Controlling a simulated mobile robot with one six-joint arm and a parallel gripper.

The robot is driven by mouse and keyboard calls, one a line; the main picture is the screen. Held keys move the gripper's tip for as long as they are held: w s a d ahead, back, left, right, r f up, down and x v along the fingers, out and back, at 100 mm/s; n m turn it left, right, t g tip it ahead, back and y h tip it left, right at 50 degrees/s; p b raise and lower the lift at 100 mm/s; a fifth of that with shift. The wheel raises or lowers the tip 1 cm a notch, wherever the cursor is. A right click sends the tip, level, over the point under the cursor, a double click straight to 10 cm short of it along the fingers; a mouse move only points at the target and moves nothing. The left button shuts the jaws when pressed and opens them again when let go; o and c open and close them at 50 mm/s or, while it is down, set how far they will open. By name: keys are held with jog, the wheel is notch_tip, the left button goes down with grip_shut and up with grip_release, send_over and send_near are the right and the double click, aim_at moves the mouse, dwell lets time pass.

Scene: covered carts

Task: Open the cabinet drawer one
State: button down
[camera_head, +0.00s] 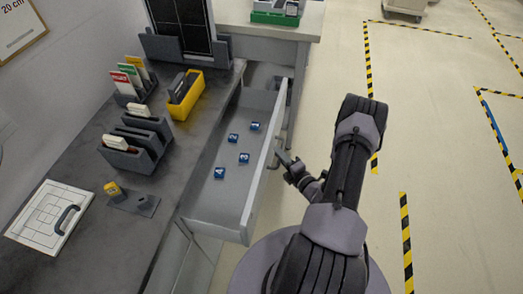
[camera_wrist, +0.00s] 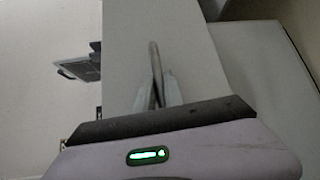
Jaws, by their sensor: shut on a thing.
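The cabinet drawer (camera_head: 215,209) stands pulled out from under the dark worktop in the head view. Several small blue numbered cubes lie spread on its floor, among them cube 3 (camera_head: 244,158). My gripper (camera_head: 283,160) is at the outer side of the drawer's front panel (camera_head: 264,150), about midway along it. In the wrist view my gripper (camera_wrist: 157,88) is shut on the drawer handle (camera_wrist: 154,58), a thin bar against the pale panel. Its fingertips lie on both sides of the bar. The hidden part of the handle lies behind my gripper.
The dark worktop (camera_head: 90,150) holds a yellow bin (camera_head: 186,96), grey card holders (camera_head: 135,145) and a white panel with a handle (camera_head: 50,218). A second table (camera_head: 265,28) stands behind the drawer.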

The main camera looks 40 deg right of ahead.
jog(key=shift+s+d, duration=0.95)
jog(key=shift+s, duration=0.2)
jog(key=shift+s+d, duration=0.95)
jog(key=shift+s, duration=0.15)
jog(key=c, duration=1.7)
grip_release()
jog(key=shift+c, duration=0.2)
jog(key=s+a+r+p, duration=0.2)
jog(key=s+p, duration=0.2)
jog(key=s, duration=1.3)
jog(key=shift+a+r, duration=0.2)
